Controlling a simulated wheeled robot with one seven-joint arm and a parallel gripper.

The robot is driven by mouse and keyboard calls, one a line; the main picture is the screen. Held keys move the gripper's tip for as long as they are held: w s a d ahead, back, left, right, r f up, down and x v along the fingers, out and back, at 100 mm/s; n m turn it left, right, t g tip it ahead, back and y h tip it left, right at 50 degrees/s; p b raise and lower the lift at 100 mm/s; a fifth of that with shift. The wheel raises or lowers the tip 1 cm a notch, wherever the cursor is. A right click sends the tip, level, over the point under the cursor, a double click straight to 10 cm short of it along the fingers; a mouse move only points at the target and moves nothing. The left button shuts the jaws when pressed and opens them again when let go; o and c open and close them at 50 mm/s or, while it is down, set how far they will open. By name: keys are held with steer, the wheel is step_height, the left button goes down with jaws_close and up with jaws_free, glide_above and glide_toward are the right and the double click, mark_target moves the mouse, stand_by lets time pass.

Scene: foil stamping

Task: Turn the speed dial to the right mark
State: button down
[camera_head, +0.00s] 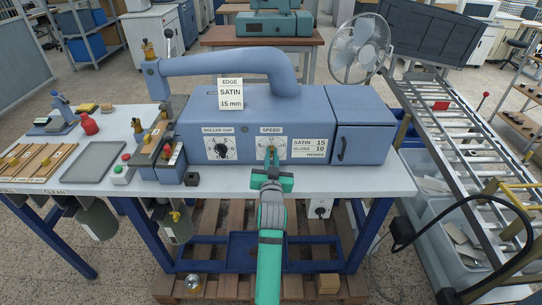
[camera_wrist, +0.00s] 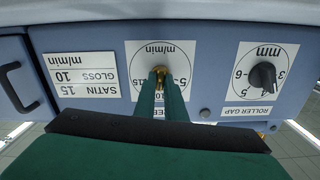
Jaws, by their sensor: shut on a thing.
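The speed dial (camera_head: 271,143) is a round white face on the front of the blue machine, under the label SPEED. In the wrist view, which is upside down, the dial face (camera_wrist: 142,52) carries m/min and numbers such as 5 and 15. My gripper (camera_head: 270,162) reaches up to the dial from below. In the wrist view its green fingers (camera_wrist: 161,80) are shut on the small brass dial knob (camera_wrist: 159,71). The fingers hide part of the scale, and the pointer's exact mark cannot be read. A plate (camera_head: 309,147) reads SATIN 15, GLOSS 10, m/min.
The roller gap dial (camera_head: 220,148) with a black knob sits left of the speed dial. A card (camera_head: 230,94) on the machine reads EDGE, SATIN, 15 mm. A closed blue door (camera_head: 360,145) is at right.

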steer(key=shift+a, duration=0.15)
steer(key=m, duration=0.6)
steer(key=shift+m, duration=0.4)
steer(key=m, duration=0.5)
steer(key=shift+w+d, duration=0.1)
steer(key=shift+d, duration=0.15)
steer(key=shift+r+m, duration=0.1)
steer(key=shift+m, duration=0.3)
steer(key=c, duration=1.8)
jaws_free()
steer(key=shift+d+f, duration=0.15)
steer(key=shift+f, duration=0.25)
steer(key=shift+r, duration=0.1)
